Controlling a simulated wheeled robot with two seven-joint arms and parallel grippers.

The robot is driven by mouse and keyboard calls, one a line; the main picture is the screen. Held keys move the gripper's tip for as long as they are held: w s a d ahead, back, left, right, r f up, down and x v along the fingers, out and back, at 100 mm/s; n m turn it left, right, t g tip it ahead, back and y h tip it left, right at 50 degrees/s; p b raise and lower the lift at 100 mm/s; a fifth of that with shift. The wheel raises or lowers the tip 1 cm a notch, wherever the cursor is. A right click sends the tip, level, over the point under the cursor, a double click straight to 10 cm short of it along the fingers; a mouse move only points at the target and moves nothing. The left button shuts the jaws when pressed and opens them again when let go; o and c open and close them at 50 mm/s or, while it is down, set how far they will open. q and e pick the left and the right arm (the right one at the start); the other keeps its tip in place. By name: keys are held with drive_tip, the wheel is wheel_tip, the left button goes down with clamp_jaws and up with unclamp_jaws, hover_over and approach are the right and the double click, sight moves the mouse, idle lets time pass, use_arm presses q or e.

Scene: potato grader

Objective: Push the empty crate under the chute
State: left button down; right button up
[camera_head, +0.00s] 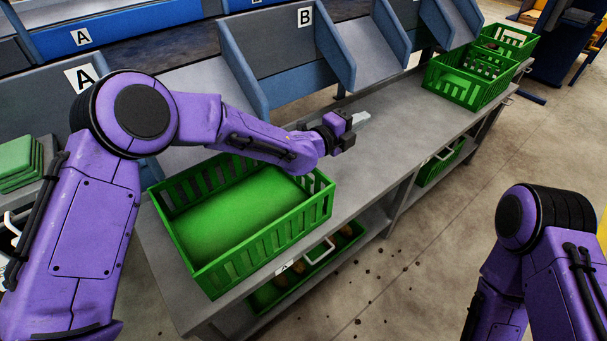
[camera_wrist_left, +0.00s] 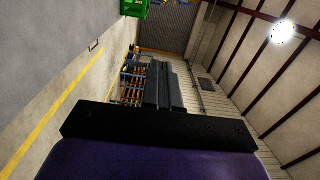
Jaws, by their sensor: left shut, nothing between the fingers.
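An empty green crate (camera_head: 231,264) sits on the near end of the grey bench, in front of the chute (camera_head: 193,84) beside the A sign. My left arm reaches over the crate's far side. My left gripper (camera_head: 361,119) is shut and empty, past the crate's far right corner and above the bench top, near the B chute (camera_head: 356,44). The arm hides part of the crate's back rim. Of my right arm only purple links show at the lower right; its gripper is out of the picture. The left wrist view looks off across the hall.
Other green crates (camera_head: 449,86) stand at the bench's far end. Crates sit on the shelf below (camera_head: 343,251). The bench top (camera_head: 400,125) is clear between. Stacked green lids (camera_head: 19,163) lie at left. Dark crumbs dot the floor.

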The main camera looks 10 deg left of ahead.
use_arm(q)
hover_over(312, 177)
drive_tip(key=v, duration=0.4)
wheel_tip(312, 177, down, 10)
drive_tip(key=shift+s+a+b, duration=0.1)
drive_tip(key=shift+b, duration=0.95)
drive_tip(key=shift+f, duration=0.15)
drive_tip(key=shift+w+d, duration=0.35)
drive_tip(key=shift+w, duration=0.05)
